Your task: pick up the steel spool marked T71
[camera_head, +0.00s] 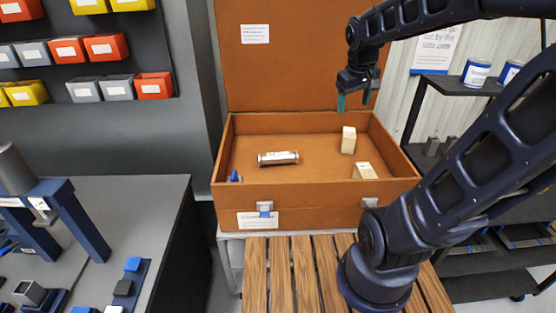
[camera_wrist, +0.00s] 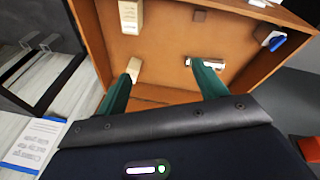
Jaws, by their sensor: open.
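A steel spool (camera_head: 278,158) lies on its side on the floor of an open brown case (camera_head: 330,193), left of the middle. A pale label shows on it, but its marking is too small to read. In the wrist view the spool (camera_wrist: 217,63) shows beyond the right fingertip, which partly hides it. My gripper (camera_head: 354,103) hangs above the back right part of the case, with green fingers apart and nothing between them. It also shows in the wrist view (camera_wrist: 168,78). The spool is to the left of and below my gripper, apart from it.
Two cream blocks (camera_head: 348,140) (camera_head: 364,171) stand in the case's right part. A blue item (camera_head: 235,176) is in its front left corner. The raised lid (camera_head: 290,85) stands behind. A dark shelf (camera_head: 455,87) is at right; a grey bench (camera_head: 150,205) is at left.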

